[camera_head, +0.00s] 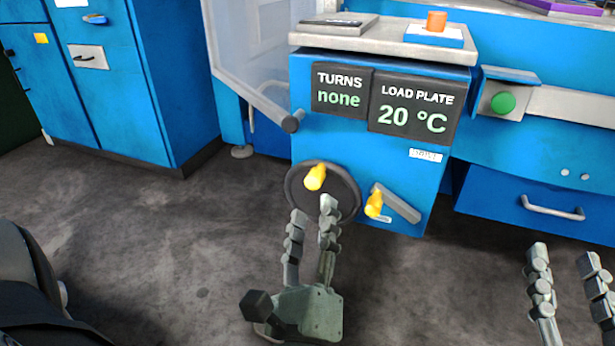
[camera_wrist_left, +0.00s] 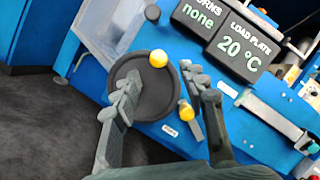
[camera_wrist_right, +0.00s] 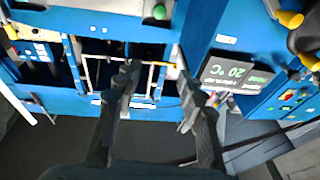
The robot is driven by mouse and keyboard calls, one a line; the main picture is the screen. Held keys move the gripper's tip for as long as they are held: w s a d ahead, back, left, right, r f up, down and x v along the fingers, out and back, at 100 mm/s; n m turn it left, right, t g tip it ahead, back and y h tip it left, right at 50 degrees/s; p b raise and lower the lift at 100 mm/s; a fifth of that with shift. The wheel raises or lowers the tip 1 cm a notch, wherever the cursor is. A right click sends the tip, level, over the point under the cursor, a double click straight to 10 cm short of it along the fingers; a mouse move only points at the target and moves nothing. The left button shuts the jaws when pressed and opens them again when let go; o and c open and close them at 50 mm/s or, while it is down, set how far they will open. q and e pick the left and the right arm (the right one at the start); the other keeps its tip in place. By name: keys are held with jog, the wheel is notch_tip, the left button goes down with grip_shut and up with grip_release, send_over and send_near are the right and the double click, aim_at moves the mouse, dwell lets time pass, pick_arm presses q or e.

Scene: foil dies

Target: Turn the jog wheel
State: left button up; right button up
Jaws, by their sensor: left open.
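The jog wheel is a dark round disc (camera_head: 347,196) on the front of the blue machine, with a yellow knob (camera_head: 315,177) near its upper left. The wheel (camera_wrist_left: 153,105) and its yellow knob (camera_wrist_left: 158,58) also show in the left wrist view. My left gripper (camera_head: 313,205) is open, with its fingertips in front of the wheel, just below the knob; nothing is between the fingers. Whether a finger touches the wheel cannot be told. My right gripper (camera_head: 562,252) is open and empty at the lower right, before the blue drawer.
A lever with a yellow grip (camera_head: 374,204) sits just right of the wheel. Displays above read "TURNS none" (camera_head: 340,91) and "LOAD PLATE 20 °C" (camera_head: 413,109). A green button (camera_head: 503,103) and a drawer handle (camera_head: 553,208) are further right.

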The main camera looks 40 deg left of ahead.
aim_at(314, 189)
pick_arm(q)
jog(key=shift+w+a+r, duration=0.1)
jog(key=shift+w+a, duration=0.1)
jog(key=shift+a, duration=0.05)
jog(key=p+x, duration=0.1)
jog(key=x, duration=0.5)
jog(key=shift+w+p, duration=0.1)
jog(key=shift+p, duration=0.25)
jog(key=shift+w+a+r, duration=0.1)
jog(key=shift+w+a, duration=0.1)
jog(key=shift+w, duration=0.1)
pick_arm(e)
jog(key=d+f+g+h, duration=0.2)
jog(key=d+f+g, duration=0.1)
jog(key=f, duration=0.5)
jog(key=shift+w+d+f+g+h, duration=0.3)
jog(key=shift+w+g+h, duration=0.15)
jog(key=shift+g, duration=0.15)
pick_arm(q)
jog(key=shift+c, duration=0.4)
pick_arm(e)
jog(key=shift+r, duration=0.1)
pick_arm(q)
grip_shut()
